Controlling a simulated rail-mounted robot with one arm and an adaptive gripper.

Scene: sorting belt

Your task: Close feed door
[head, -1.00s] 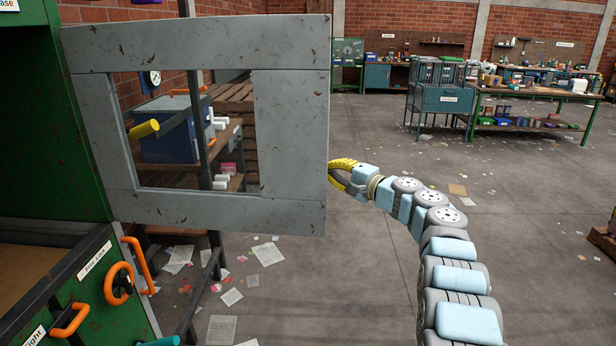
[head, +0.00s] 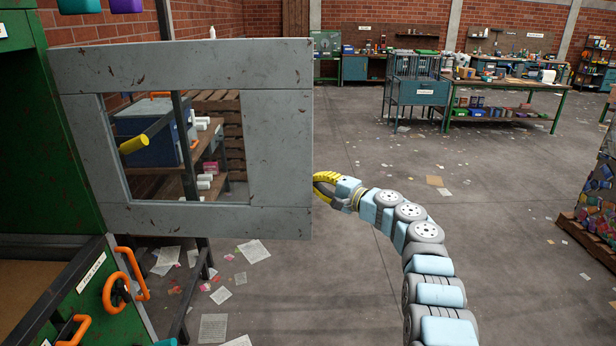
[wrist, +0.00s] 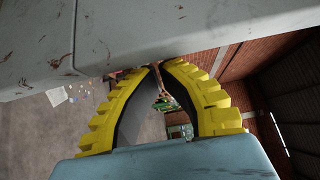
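The feed door is a scuffed grey frame (head: 280,125) with a square window opening. It stands open in the head view, sticking out to the right from the green machine (head: 22,140). My gripper (head: 316,186) is at the door's right free edge, at about the lower half. In the wrist view its yellow ridged fingers (wrist: 162,66) curve together with their tips nearly meeting, and nothing shows gripped between them. The grey door (wrist: 170,30) spans the top of that view, close to the fingertips. Whether they touch it is unclear.
An orange handle (head: 134,273) and an orange wheel (head: 116,292) sit on the machine's front below the door. Behind the door are a rack and a blue box (head: 150,150). Papers litter the floor (head: 212,328). Open floor lies right of my arm; benches stand far back.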

